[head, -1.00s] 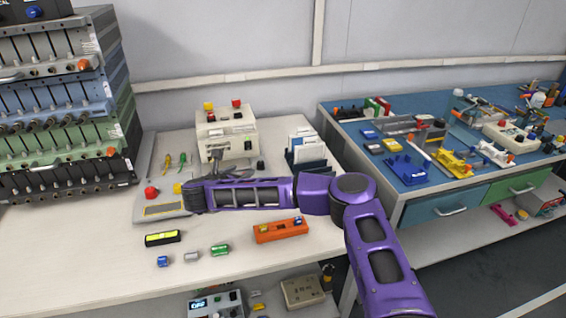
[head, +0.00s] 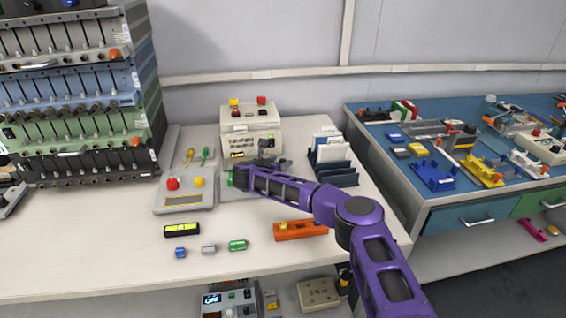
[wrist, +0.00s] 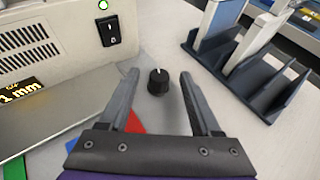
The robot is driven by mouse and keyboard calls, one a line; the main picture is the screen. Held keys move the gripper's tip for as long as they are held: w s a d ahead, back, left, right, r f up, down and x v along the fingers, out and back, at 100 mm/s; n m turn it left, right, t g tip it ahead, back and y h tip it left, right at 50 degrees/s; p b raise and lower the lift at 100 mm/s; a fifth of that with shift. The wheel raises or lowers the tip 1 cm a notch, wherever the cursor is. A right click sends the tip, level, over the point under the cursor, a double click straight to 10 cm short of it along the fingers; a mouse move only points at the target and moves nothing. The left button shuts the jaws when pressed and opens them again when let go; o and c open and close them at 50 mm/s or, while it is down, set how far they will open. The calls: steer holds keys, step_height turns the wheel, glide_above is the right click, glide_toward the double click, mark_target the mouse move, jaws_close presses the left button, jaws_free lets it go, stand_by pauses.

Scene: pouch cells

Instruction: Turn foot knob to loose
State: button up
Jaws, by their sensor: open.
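A black knob (wrist: 158,84) with a white pointer line stands on the pale surface beside the beige machine (head: 250,125). The pointer faces roughly away from my gripper, towards the top of the wrist view. My gripper (wrist: 159,75) is open, with one finger to the left of the knob and one to its right. Gaps show on both sides, and I cannot tell the height of the fingertips against the knob. In the head view my gripper (head: 272,158) is in front of the machine, and the knob cannot be made out there.
The machine's housing, with a rocker switch (wrist: 113,28) and a display (wrist: 20,90), is close on the left. A dark blue rack (head: 333,174) holding pale sheets is close on the right. An orange block (head: 300,231) lies in front of my arm.

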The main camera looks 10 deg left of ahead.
steer(key=shift+x, duration=1.4)
steer(key=shift+c, duration=0.3)
jaws_close()
